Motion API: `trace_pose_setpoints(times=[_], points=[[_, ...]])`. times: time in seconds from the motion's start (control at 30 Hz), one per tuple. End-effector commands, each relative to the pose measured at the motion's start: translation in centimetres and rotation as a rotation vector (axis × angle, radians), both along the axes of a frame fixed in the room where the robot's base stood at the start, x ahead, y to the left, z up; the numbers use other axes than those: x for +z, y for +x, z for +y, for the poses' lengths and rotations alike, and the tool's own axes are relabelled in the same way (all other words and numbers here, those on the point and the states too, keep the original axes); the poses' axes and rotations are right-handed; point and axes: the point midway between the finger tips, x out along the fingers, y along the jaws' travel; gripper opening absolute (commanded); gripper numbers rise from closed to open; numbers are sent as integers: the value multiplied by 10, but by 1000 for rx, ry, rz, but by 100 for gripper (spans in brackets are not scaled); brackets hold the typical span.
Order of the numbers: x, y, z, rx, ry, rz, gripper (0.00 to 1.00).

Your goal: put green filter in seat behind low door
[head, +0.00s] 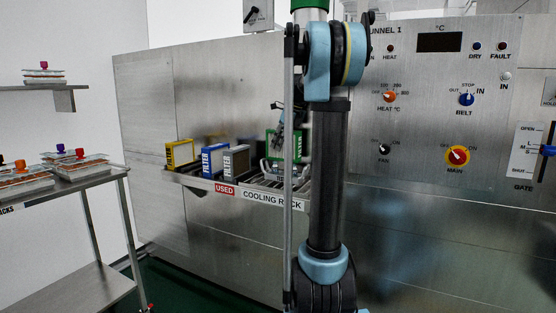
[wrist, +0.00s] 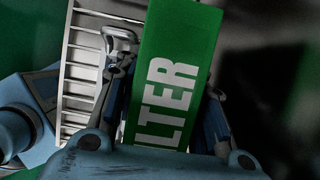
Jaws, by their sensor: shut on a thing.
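The green filter (wrist: 178,70) fills the middle of the wrist view, with white lettering ending in "LTER" on its side. My gripper (wrist: 172,110) is shut on it, one finger on each side. In the head view the green filter (head: 292,146) shows partly behind my arm, at the right part of the cooling rack, with my gripper (head: 277,135) beside it. My arm hides much of it. I cannot tell whether the filter touches the rack. The low door and its seat are not clearly visible in either view.
The cooling rack (head: 246,192) juts from the steel machine and holds a yellow filter (head: 181,153), a blue filter (head: 212,160) and a grey filter (head: 237,160). A control panel (head: 440,100) is at the right. A metal cart (head: 75,187) with trays stands at the left.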

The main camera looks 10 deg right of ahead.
Motion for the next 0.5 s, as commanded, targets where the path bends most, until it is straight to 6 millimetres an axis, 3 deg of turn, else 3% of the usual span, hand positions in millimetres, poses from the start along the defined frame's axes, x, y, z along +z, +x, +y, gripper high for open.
trace_pose_setpoints(times=[0.5], points=[[-50, 0, 1, 1, 0, 0, 0]])
